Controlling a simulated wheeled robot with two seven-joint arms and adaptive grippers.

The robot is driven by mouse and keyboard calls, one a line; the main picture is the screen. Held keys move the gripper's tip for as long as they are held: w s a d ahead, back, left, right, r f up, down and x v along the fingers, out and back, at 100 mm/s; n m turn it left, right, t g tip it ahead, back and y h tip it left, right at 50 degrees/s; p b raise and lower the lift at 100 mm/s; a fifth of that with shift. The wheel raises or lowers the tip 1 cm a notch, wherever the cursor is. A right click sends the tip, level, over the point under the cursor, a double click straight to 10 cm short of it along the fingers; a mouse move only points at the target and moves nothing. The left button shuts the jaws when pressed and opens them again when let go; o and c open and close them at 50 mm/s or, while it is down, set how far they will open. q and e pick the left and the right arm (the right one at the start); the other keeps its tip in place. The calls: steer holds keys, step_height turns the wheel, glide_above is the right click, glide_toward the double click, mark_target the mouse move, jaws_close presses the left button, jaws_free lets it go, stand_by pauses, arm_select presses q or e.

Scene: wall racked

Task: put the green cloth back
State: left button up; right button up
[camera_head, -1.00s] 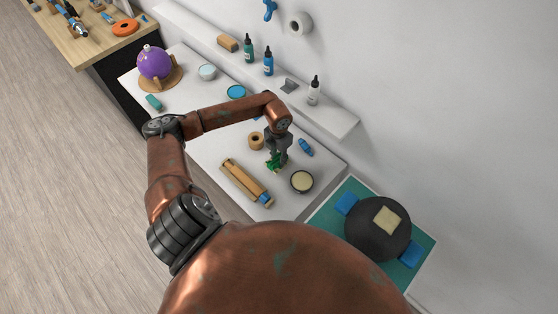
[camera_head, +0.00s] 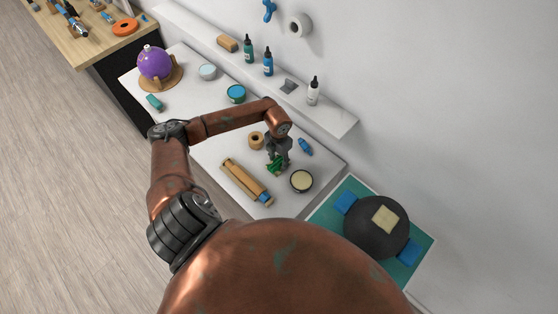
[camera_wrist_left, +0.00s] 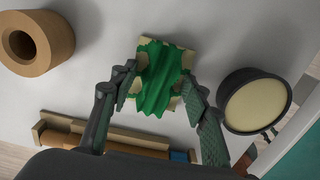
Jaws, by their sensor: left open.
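The green cloth (camera_head: 274,168) lies bunched in folds on the white table, under my left gripper (camera_head: 278,157). In the left wrist view the cloth (camera_wrist_left: 158,80) shows bright green, with a cream square with green patches (camera_wrist_left: 148,50) showing around it. My left gripper (camera_wrist_left: 158,90) is open, with one finger on each side of the cloth in the picture. I cannot tell whether the fingers touch it. My right gripper is not in view.
Close by are a cork-coloured ring (camera_head: 256,139), a round cream-topped tin (camera_head: 301,181), a wooden holder (camera_head: 243,178) and a small blue item (camera_head: 305,147). A wall shelf (camera_head: 330,121) with bottles runs behind. The teal-topped stand (camera_head: 334,215) holds a dark disc.

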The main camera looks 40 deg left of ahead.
mark_target(279, 161)
arm_select(q)
step_height(279, 161, up, 8)
steer(key=shift+f+b, duration=0.25)
steer(key=shift+b, duration=0.4)
